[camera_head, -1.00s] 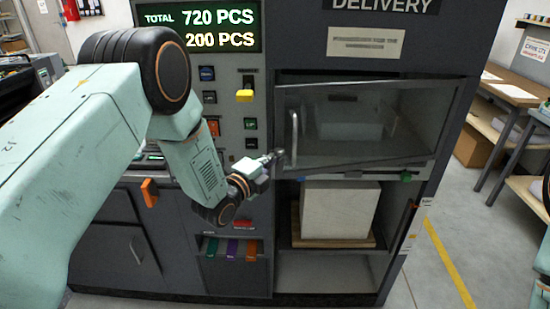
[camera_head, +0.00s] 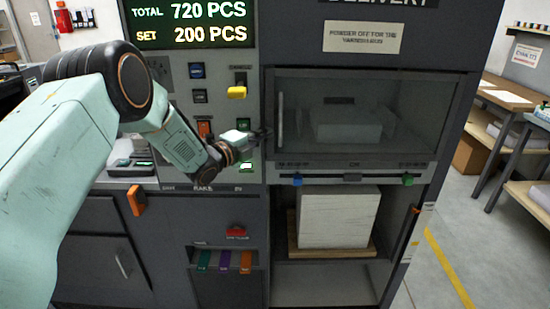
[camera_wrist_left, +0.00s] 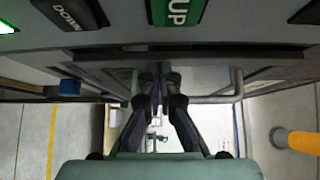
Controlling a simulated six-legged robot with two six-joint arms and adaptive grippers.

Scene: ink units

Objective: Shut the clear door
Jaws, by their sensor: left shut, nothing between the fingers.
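The clear door (camera_head: 415,115) is a dark-framed transparent panel in the delivery unit, at the upper right of the head view. It looks flush with its frame; a small gap cannot be ruled out. Its pale upright handle (camera_head: 280,116) is at the door's left edge. My left gripper (camera_head: 264,134) is at the left end of the door, just left of and below the handle. Whether it touches the door is unclear. In the left wrist view my left gripper (camera_wrist_left: 158,98) has its fingers together with nothing between them. My right gripper is not in view.
A white block (camera_head: 338,218) sits on a wooden board in the open bay below the door. The panel to the left has a yellow switch (camera_head: 236,92) and several buttons. A blue knob (camera_head: 297,180) and a green knob (camera_head: 407,180) sit under the door.

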